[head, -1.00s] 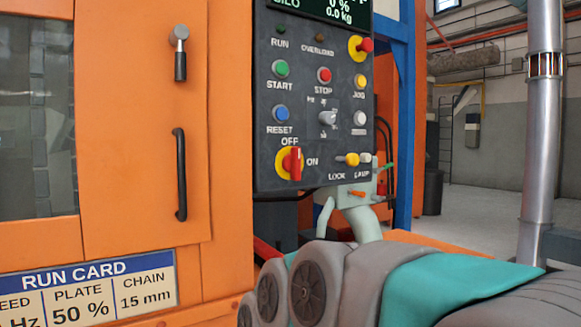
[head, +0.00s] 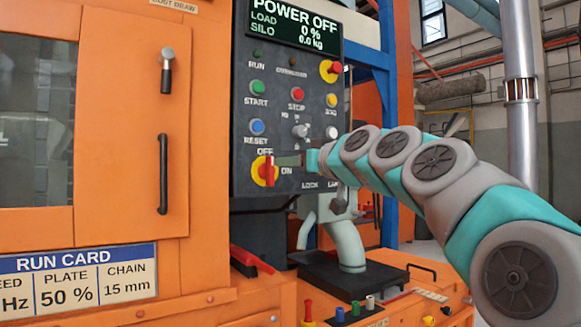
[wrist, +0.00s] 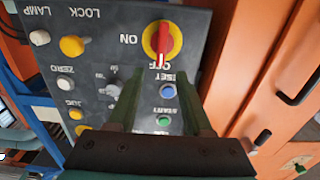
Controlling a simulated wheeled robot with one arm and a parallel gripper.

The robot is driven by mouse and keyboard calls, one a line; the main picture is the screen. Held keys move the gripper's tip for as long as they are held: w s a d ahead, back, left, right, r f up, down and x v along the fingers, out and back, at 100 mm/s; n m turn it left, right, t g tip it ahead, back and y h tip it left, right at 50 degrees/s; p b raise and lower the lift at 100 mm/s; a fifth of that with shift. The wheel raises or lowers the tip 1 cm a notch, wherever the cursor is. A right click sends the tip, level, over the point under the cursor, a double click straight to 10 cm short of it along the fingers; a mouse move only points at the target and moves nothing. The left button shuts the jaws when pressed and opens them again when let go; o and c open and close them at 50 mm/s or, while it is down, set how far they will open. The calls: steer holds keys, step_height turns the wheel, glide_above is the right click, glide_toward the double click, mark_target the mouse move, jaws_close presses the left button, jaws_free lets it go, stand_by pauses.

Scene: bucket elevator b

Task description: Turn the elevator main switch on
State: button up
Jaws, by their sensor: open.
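The main switch (head: 265,171) is a red handle on a yellow disc at the lower left of the dark control panel. Its handle stands upright, in line with the OFF label above it; ON is to its right. In the wrist view, which is upside down, the main switch (wrist: 162,40) lies just beyond my fingertips, roughly centred between them. My gripper (head: 283,160) is just right of the switch in the head view. In the wrist view my gripper (wrist: 160,76) is open and empty. Whether the fingers touch the handle cannot be told.
The display (head: 293,25) reads POWER OFF. Nearby are the blue RESET button (head: 258,127), the green START button (head: 257,87), a grey selector (head: 300,131) and the red STOP button (head: 297,94). An orange door with a black handle (head: 163,175) is left of the panel.

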mark_target(272, 163)
steer(key=shift+p+x, duration=0.4)
steer(key=shift+x, duration=3.45)
steer(key=shift+s+f, duration=0.1)
steer(key=shift+c, duration=0.2)
jaws_close()
